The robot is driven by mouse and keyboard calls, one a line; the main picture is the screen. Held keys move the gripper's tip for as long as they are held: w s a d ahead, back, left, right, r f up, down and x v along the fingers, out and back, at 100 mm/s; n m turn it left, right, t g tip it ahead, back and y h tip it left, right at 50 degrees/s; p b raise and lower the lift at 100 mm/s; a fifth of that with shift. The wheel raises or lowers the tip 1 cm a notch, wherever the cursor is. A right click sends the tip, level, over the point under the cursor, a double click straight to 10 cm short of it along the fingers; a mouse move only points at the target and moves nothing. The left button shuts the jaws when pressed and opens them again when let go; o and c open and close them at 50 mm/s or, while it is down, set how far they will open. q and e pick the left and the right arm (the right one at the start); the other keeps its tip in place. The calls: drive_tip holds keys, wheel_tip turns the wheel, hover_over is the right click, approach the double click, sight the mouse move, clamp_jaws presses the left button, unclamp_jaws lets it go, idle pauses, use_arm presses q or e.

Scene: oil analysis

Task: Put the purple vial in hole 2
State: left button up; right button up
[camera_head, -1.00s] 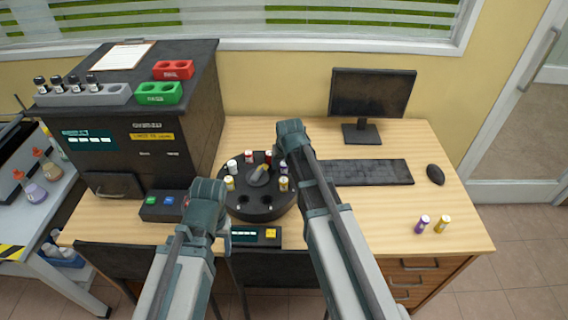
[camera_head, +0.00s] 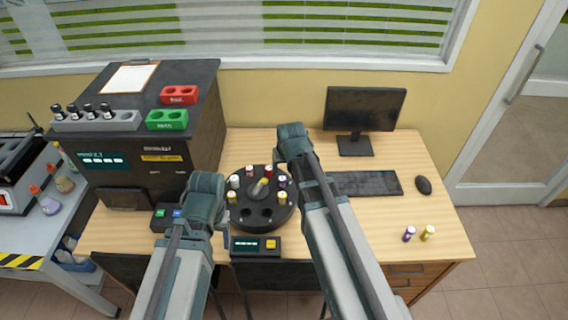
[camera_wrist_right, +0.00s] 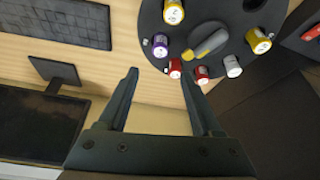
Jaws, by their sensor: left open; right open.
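A purple vial (camera_head: 409,234) with a white label stands on the desk's right side beside a yellow vial (camera_head: 428,232). A black round carousel (camera_head: 256,222) holds several vials, including another purple vial (camera_head: 282,181), also in the right wrist view (camera_wrist_right: 160,46). Two front holes of the carousel look empty; hole numbers are not readable. My right gripper (camera_head: 291,133) is over the carousel's right rear edge; the right wrist view shows its fingers (camera_wrist_right: 159,74) apart with nothing between them. My left gripper (camera_head: 206,184) is left of the carousel, its fingertips mostly hidden.
A keyboard (camera_head: 363,183), mouse (camera_head: 424,185) and monitor (camera_head: 365,110) occupy the desk's back right. A small control box (camera_head: 256,248) sits before the carousel. A large dark machine (camera_head: 140,160) stands left. The desk around the loose vials is clear.

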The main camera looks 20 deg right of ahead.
drive_tip(key=s+a+n+g, duration=0.2)
drive_tip(key=s+a, duration=0.4)
drive_tip(key=s, duration=0.4)
drive_tip(key=s+a+f+n+g+h, duration=0.1)
drive_tip(key=s+a+n+g, duration=0.1)
drive_tip(key=s+a, duration=0.5)
drive_tip(key=s+g, duration=0.1)
drive_tip(key=s, duration=0.1)
drive_tip(key=shift+s+f+n, duration=0.25)
drive_tip(key=shift+s+n, duration=0.15)
